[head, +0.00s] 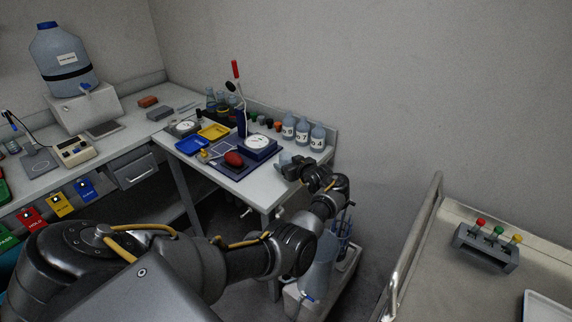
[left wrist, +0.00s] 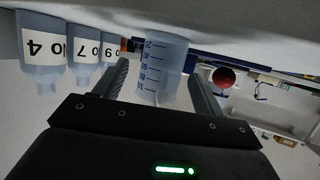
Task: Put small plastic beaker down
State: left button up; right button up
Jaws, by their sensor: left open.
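The small plastic beaker (left wrist: 163,62) is translucent with blue graduation marks. In the left wrist view, which is turned upside down, it stands upright on the pale bench top (head: 240,187), its base against the surface. My left gripper (left wrist: 160,76) is open, with one finger on each side of the beaker and a visible gap at the right finger. In the head view the left gripper (head: 294,168) is at the right end of the bench, and the beaker (head: 285,157) is mostly hidden behind it. My right gripper is out of view.
Several labelled bottles (head: 302,131) stand along the wall close to the gripper. A cart (head: 425,265) with a rail stands at right.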

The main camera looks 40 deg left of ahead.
aim_at(283, 154)
pick_arm(q)
jog(key=x, duration=0.2)
jog(key=shift+a+f, duration=0.15)
jog(key=shift+a, duration=0.05)
jog(key=shift+d, duration=0.1)
jog(key=c, duration=1.1)
jog(key=shift+r, duration=0.45)
notch_tip(283, 154, up, 2)
jog(key=shift+r+b, duration=0.1)
jog(key=shift+b, duration=0.35)
jog(key=s+d+r, duration=0.4)
jog(key=d+r, duration=0.1)
jog(key=s+d+r, duration=0.5)
jog(key=shift+s+d, duration=0.1)
jog(key=shift+s, duration=0.2)
